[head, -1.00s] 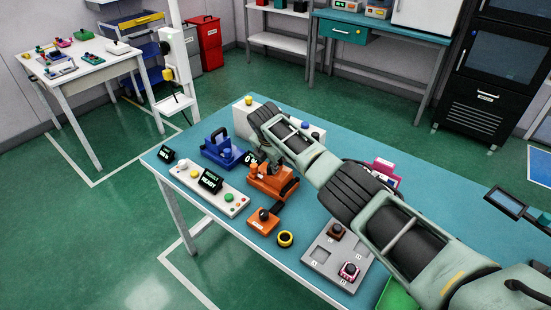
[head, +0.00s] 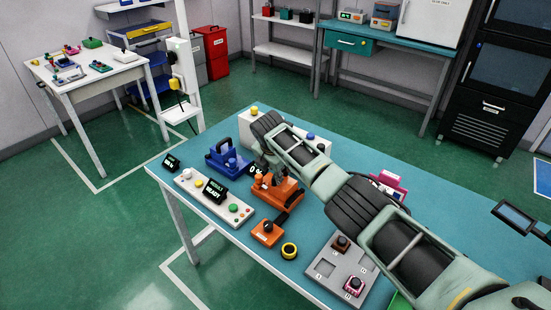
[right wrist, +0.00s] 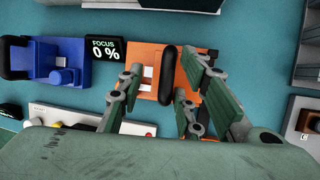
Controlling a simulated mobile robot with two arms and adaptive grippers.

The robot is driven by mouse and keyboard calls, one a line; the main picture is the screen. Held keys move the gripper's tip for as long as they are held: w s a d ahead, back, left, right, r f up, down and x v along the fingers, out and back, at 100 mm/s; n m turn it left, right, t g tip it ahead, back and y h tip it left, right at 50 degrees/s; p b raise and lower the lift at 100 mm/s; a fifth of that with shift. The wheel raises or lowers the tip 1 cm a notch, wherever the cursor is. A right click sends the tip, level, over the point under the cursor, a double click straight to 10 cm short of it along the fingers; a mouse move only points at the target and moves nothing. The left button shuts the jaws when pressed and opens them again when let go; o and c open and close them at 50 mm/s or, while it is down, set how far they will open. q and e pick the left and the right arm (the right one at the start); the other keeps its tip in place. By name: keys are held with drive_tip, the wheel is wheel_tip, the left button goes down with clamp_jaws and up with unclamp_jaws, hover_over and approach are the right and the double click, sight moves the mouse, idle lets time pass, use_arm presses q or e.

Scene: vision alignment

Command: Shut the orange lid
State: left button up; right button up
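An orange fixture (head: 287,190) stands on the blue-green table, and my right gripper (head: 267,166) is over its far left side. In the right wrist view the orange fixture (right wrist: 143,54) lies below the gripper (right wrist: 163,72). It has a long black handle-like bar (right wrist: 168,72) and small white patches. My right gripper's fingers are spread apart on both sides of the bar, with nothing held between them. I cannot tell whether they touch the fixture, or how far the orange lid is open. My left gripper is not in view.
A blue fixture (head: 229,158) and a FOCUS 0 % display (right wrist: 104,49) stand to the left. A button panel (head: 212,197), a small orange box (head: 267,232), a yellow-black ring (head: 289,250) and a grey tray (head: 326,268) lie nearer the front edge. A white box (head: 246,124) stands behind.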

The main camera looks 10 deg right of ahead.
drive_tip(key=v, duration=1.1)
drive_tip(key=shift+s, duration=0.15)
